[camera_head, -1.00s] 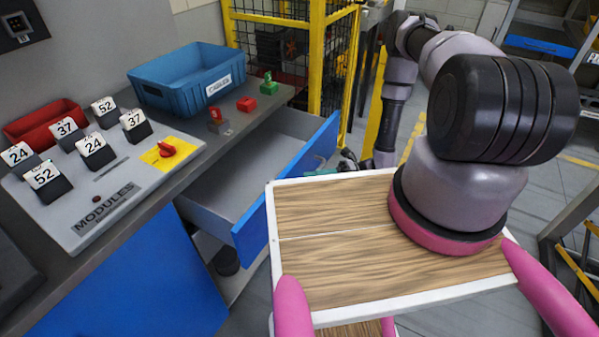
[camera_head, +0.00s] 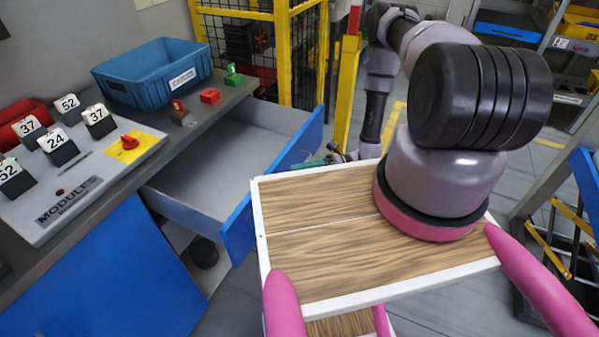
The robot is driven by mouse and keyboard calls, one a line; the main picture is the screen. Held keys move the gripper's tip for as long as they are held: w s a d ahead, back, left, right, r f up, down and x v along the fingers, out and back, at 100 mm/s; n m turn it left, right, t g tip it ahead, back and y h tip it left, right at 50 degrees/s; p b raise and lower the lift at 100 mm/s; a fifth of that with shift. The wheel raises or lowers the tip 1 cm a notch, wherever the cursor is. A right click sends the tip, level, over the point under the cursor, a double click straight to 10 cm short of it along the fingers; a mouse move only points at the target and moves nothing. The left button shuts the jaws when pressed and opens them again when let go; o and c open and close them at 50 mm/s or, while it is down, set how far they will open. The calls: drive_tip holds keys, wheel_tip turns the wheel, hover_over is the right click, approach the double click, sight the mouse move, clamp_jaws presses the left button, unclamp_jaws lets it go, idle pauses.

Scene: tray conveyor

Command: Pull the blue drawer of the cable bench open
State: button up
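The blue-fronted drawer (camera_head: 215,178) of the cable bench stands pulled well out, and its grey inside looks empty. Its blue front (camera_head: 304,140) faces right, and its near part is partly hidden by my wooden-topped body. My arm reaches forward on the right, and its end comes down behind my body by the drawer front. My gripper (camera_head: 334,155) shows only as a small dark and green shape close to the outer face of the drawer front. Its fingers and any handle are too small and hidden to make out.
On the bench top are a blue bin (camera_head: 152,72), red and green connectors (camera_head: 210,96), a modules panel (camera_head: 75,185) with numbered tags and a red knob (camera_head: 129,142). A yellow mesh fence (camera_head: 285,50) stands behind.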

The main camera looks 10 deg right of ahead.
drive_tip(key=w+d+f, duration=0.1)
drive_tip(key=d, duration=0.9)
drive_tip(key=shift+w+d+f, duration=0.2)
drive_tip(key=shift+w+d, duration=0.05)
drive_tip(key=shift+d, duration=0.05)
drive_tip(key=w+d+r+n+g+h, duration=0.1)
drive_tip(key=w+r+n+h, duration=0.15)
drive_tip(key=r+n, duration=0.45)
drive_tip(key=w+r+n+g+h, duration=0.15)
drive_tip(key=r+n+h, duration=0.25)
drive_tip(key=r, duration=0.8)
drive_tip(key=w+d+r+n+h, duration=0.1)
drive_tip(key=w+r+n+h, duration=0.3)
drive_tip(key=r, duration=0.5)
drive_tip(key=s+r+n+t+h, duration=0.3)
drive_tip(key=s+r+n+t, duration=0.3)
drive_tip(key=r, duration=0.7)
drive_tip(key=s+a+r+n+t+h, duration=0.1)
drive_tip(key=s+r+n+t+h, duration=0.2)
drive_tip(key=r, duration=1)
drive_tip(key=s+n+t, duration=0.3)
drive_tip(key=s+n, duration=0.2)
drive_tip(key=shift+h, duration=0.35)
